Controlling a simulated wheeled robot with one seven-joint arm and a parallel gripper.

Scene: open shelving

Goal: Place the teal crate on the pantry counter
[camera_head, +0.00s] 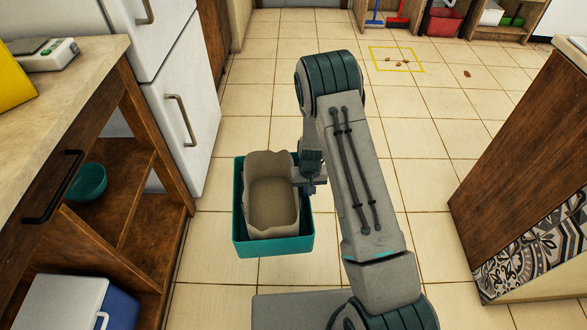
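The teal crate (273,245) is an open box in the middle of the view, above or on the tiled floor; I cannot tell its exact height. A beige liner or bag (271,203) with a wavy rim sits inside it. My gripper (308,186) is at the crate's right wall, and its fingers appear closed over the rim there. The fingertips are small and partly hidden by my arm. A wooden counter (85,72) with a pale top stands at the left; I cannot tell whether it is the pantry counter.
The left counter has open shelves with a teal bowl (86,183) and a blue and white cooler (77,305). A white fridge (180,110) stands behind it. A wooden unit (530,170) is at right. A yellow square (397,59) with crumbs marks the far floor. Floor between is clear.

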